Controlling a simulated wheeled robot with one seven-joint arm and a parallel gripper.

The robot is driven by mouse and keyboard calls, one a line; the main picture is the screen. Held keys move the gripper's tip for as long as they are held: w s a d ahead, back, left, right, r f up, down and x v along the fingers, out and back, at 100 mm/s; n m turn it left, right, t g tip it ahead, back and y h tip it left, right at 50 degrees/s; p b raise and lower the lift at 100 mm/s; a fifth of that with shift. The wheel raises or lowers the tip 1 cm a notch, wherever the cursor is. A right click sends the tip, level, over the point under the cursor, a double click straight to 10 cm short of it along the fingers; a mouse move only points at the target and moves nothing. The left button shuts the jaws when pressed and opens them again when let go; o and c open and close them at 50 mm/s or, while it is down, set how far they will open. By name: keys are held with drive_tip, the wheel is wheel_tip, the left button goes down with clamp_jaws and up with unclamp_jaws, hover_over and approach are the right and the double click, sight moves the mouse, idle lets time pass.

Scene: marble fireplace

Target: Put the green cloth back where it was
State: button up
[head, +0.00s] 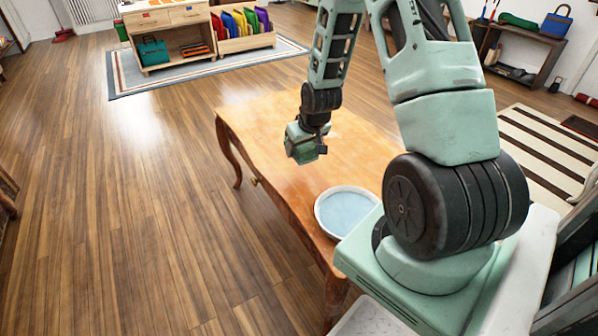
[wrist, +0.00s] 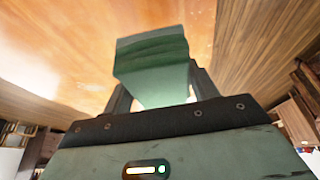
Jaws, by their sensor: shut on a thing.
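The green cloth (wrist: 152,62) is a folded, block-like bundle in the wrist view, pinched between the two dark fingers of my gripper (wrist: 160,88). In the head view my gripper (head: 305,150) hangs over the left part of the wooden table, pointing down. The cloth's green shows at its end there, though it is hard to tell apart from my green gripper body. The cloth appears to be above the orange-brown tabletop (head: 268,125); the exact gap cannot be told.
A round white-rimmed tray with a pale blue inside (head: 345,210) sits on the table near my base. A shelf unit (head: 165,75) with colored folders stands on a rug at the back. A dark bench (head: 535,62) holding a green roll (head: 519,21) and blue bag (head: 556,24) stands back right.

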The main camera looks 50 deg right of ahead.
sight(299, 173)
wheel_tip(299, 173, down, 8)
drive_tip(key=shift+a+r+b, duration=0.1)
drive_tip(key=shift+a+b, duration=0.05)
drive_tip(key=shift+b, duration=0.8)
drive_tip(key=o, duration=0.9)
